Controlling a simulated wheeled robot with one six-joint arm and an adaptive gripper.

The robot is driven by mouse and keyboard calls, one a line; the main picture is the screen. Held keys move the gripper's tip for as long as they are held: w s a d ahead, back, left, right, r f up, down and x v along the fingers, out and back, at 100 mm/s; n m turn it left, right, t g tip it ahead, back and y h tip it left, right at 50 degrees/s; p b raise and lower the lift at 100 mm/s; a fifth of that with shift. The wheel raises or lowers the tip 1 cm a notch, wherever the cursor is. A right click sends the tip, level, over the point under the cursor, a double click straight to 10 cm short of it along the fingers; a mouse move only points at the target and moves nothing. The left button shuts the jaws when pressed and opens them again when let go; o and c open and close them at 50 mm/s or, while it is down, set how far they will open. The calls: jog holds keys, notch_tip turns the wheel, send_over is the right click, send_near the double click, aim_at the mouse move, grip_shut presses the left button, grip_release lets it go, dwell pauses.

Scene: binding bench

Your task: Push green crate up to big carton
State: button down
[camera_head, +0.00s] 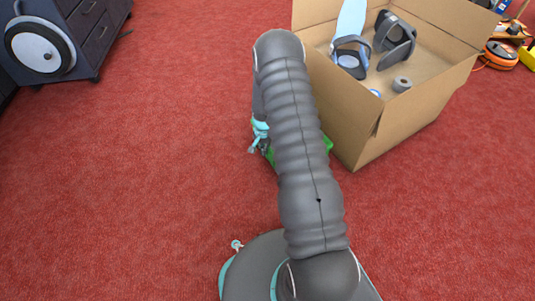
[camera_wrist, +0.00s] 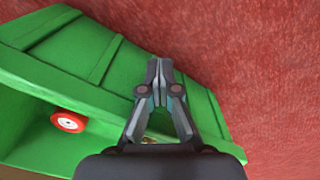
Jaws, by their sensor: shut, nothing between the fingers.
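The green crate (camera_head: 328,144) is mostly hidden behind my arm in the head view; only small green bits show beside the carton's near left corner. I cannot tell whether they touch. The big carton (camera_head: 400,122) stands open at the upper right with its flaps spread. My gripper (camera_head: 254,147) is low, at the crate's left side. In the wrist view the crate (camera_wrist: 60,50) fills the left and middle, and my gripper (camera_wrist: 160,66) is shut and empty, its fingertips in front of the crate's outer side. Whether they touch it is unclear.
A red-and-white round thing (camera_wrist: 68,121) lies inside the crate. The carton holds a tape roll (camera_head: 402,84) and dark grey items. A dark wheeled cabinet (camera_head: 85,35) stands upper left. An orange reel (camera_head: 500,55) lies far right. The red carpet is clear on the left.

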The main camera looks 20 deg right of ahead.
jog(key=shift+w+d, duration=0.2)
jog(key=shift+d, duration=1.5)
jog(key=shift+s+a, duration=0.15)
jog(key=shift+a, duration=0.9)
jog(key=shift+s+a, duration=0.1)
jog(key=shift+a, duration=0.9)
notch_tip(320, 180, up, 10)
jog(key=p, duration=0.5)
